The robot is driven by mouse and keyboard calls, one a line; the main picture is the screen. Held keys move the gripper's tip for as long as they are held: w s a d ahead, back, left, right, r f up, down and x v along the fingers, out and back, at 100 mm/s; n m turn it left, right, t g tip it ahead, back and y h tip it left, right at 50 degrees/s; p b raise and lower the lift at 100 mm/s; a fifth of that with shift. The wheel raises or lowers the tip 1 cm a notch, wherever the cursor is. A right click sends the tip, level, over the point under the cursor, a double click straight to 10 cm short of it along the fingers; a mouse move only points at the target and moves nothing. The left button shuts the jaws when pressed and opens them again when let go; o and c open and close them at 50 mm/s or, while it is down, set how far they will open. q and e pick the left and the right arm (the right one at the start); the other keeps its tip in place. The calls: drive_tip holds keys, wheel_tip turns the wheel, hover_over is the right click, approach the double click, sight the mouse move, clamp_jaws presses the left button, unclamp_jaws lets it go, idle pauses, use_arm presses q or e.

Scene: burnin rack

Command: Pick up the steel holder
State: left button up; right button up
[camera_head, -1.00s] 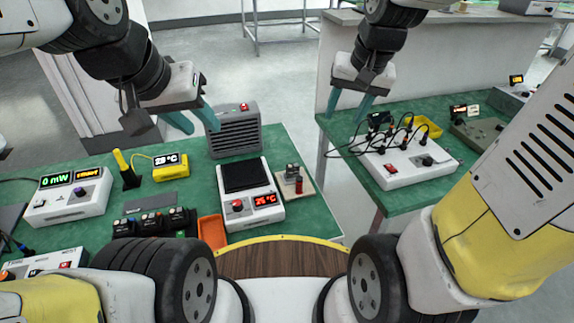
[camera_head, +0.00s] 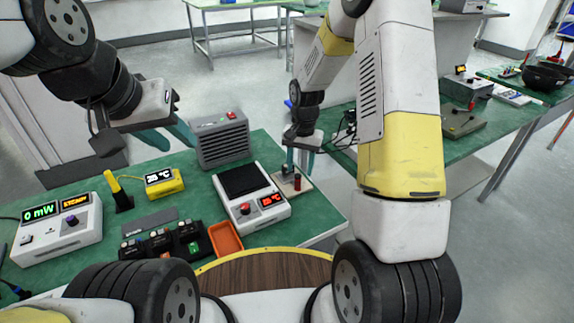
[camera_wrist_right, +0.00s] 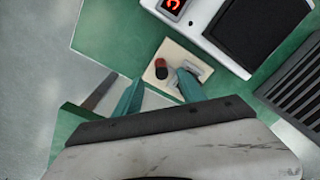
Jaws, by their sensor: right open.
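The steel holder (camera_wrist_right: 198,72) is a small grey metal piece on a beige board (camera_wrist_right: 178,50), beside a small red and black cylinder (camera_wrist_right: 160,67). In the head view the board (camera_head: 285,187) and red cylinder (camera_head: 297,183) show, but my right gripper largely hides the holder. My right gripper (camera_wrist_right: 160,90) is open above the board's near edge; its right finger overlaps the holder's edge in the wrist view, and I cannot tell whether they touch. My left gripper (camera_head: 168,138) is open and empty over the left part of the bench.
A hot plate with a red display (camera_head: 265,212) stands beside the board, and a grey fan unit (camera_head: 220,140) behind it. An orange tray (camera_head: 226,240), black modules (camera_head: 165,240) and a power meter (camera_head: 55,232) occupy the green bench. A second bench stands to the right.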

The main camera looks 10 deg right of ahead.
sight(298, 178)
drive_tip(key=f, duration=0.5)
drive_tip(key=shift+w+a+f, duration=0.1)
drive_tip(key=shift+a+f, duration=0.1)
drive_tip(key=shift+f, duration=0.1)
clamp_jaws()
